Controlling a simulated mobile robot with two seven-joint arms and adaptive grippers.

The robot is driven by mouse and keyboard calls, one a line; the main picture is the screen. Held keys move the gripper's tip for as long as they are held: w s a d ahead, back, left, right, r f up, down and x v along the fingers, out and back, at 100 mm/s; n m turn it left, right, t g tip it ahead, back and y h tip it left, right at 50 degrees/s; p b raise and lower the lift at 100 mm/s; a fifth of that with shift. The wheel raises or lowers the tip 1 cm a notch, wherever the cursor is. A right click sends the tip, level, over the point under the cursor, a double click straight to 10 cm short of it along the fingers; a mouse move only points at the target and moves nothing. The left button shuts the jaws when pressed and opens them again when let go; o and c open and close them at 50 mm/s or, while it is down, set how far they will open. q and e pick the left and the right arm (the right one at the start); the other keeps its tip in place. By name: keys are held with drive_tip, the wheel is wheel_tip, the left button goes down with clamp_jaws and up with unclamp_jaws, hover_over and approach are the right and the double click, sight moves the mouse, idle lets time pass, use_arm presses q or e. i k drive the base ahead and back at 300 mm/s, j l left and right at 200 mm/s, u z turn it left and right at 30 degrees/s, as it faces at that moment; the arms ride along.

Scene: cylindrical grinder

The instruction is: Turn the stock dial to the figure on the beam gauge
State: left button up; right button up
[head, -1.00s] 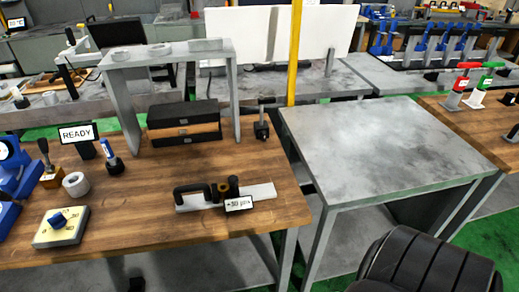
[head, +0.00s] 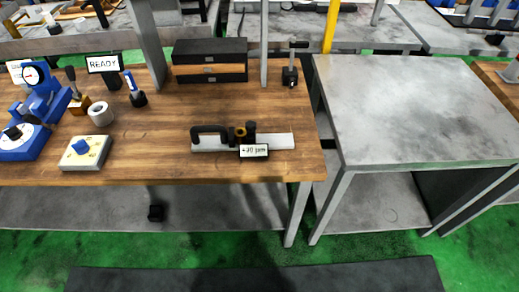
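The beam gauge (head: 275,141) lies on the right part of the wooden bench, a pale metal bar with a black handle and dark clamp parts. A small white tag (head: 254,150) at its front bears a figure in µm, too small to read surely. A cream block with a blue knob (head: 82,147) sits at the bench's front left. A blue device (head: 24,143) at the left edge has a round white dial face with a dark knob. I cannot tell surely which of these two is the stock dial. Neither of my grippers is in view.
A READY sign (head: 103,64), a white ring (head: 99,112) and small hand tools stand near the cream block. The bench's middle is clear. A bare grey table (head: 415,110) stands right; a dark mat (head: 250,277) lies in front.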

sight(81, 147)
drive_tip(key=u, duration=1.4)
